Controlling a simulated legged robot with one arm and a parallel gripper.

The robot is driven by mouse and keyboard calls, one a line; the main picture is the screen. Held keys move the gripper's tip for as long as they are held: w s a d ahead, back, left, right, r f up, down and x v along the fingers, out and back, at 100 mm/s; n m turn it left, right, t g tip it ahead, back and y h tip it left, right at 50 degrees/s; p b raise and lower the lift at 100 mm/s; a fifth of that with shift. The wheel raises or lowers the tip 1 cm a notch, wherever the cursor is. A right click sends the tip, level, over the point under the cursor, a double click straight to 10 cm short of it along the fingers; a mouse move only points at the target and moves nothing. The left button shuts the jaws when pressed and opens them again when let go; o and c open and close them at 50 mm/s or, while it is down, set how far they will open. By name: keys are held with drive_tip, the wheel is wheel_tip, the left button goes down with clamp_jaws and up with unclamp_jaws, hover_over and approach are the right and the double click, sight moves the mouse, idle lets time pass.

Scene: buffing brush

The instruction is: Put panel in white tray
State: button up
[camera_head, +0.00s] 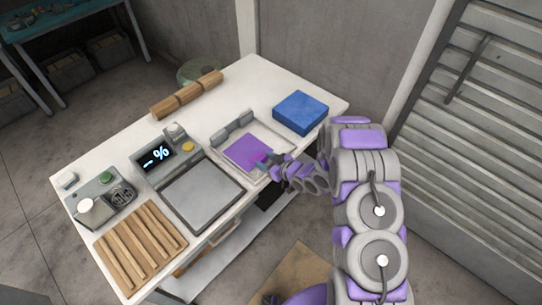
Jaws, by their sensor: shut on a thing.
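A flat purple panel (246,151) is over the white tray (284,146) on the white table. My gripper (266,163) reaches in from the right and is shut on the panel's near right edge. The panel overlaps the tray's inside in this view. I cannot tell whether it rests on the tray floor or hangs just above it. My gripper hides part of the tray's near right side.
A blue box (300,112) stands right of the tray. A grey plate device (202,192) with a display (156,157) is to the left. A wooden slatted rack (140,246) is at the front left. A brown roll (187,95) lies along the back edge.

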sight(267, 150)
drive_tip(key=w, duration=0.3)
drive_tip(key=w+d, duration=0.1)
drive_tip(key=w, duration=0.1)
drive_tip(key=shift+w+d+f, duration=0.1)
drive_tip(key=shift+w+f, duration=0.05)
drive_tip(key=shift+f, duration=0.1)
drive_tip(key=shift+w+d, duration=0.2)
drive_tip(key=shift+d+f+b, duration=0.15)
drive_tip(key=shift+f+b, duration=0.15)
drive_tip(key=shift+f, duration=0.2)
wheel_tip(267, 150, down, 3)
drive_tip(key=shift+r, duration=0.15)
drive_tip(key=o, duration=0.7)
drive_tip(key=shift+a+r, duration=0.1)
drive_tip(key=shift+a, duration=0.15)
drive_tip(key=o, duration=0.4)
drive_tip(key=shift+d, duration=0.15)
drive_tip(key=shift+c, duration=0.2)
drive_tip(key=v, duration=1.2)
drive_tip(key=shift+p, duration=0.4)
